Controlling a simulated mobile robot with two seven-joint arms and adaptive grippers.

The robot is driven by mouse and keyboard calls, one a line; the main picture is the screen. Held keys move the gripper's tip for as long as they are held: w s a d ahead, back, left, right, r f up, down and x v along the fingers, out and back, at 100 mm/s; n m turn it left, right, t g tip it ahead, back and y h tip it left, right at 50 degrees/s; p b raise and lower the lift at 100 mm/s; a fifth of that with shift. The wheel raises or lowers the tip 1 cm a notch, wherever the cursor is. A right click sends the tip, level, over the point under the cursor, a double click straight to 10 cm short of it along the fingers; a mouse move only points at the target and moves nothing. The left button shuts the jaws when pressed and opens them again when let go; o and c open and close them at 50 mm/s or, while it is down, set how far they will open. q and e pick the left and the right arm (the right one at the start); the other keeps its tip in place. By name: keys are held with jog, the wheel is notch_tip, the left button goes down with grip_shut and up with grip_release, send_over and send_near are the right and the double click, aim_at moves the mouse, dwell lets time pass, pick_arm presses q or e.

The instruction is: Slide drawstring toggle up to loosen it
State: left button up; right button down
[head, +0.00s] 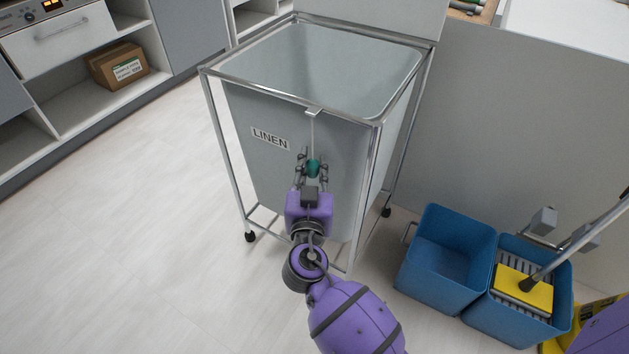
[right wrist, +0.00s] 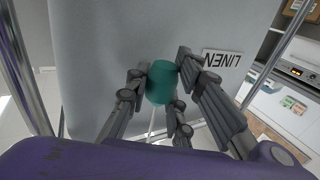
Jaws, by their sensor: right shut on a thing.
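A green drawstring toggle (head: 313,168) hangs at the front of the grey linen bag (head: 345,150), below a small bracket on the frame's front rail. A pale cord (head: 312,132) runs from the bracket down to the toggle. My right gripper (head: 313,166) is shut on the toggle, with fingers on both sides of it. In the right wrist view the green toggle (right wrist: 161,83) sits between the fingers, and a length of cord shows beyond it. My left gripper is not in view.
The bag hangs in a chrome frame (head: 214,115) on casters, with a LINEN label (head: 269,138) left of the toggle. Blue buckets (head: 445,262) and a yellow mop head (head: 524,288) stand at the right. Open shelves with a cardboard box (head: 117,64) are at the upper left. The left floor is clear.

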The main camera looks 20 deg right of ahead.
jog(key=shift+d+r+p, duration=0.1)
jog(key=shift+r+p, duration=0.45)
jog(key=shift+r, duration=1.4)
jog(key=c, duration=1.5)
grip_release()
jog(key=shift+r, duration=0.1)
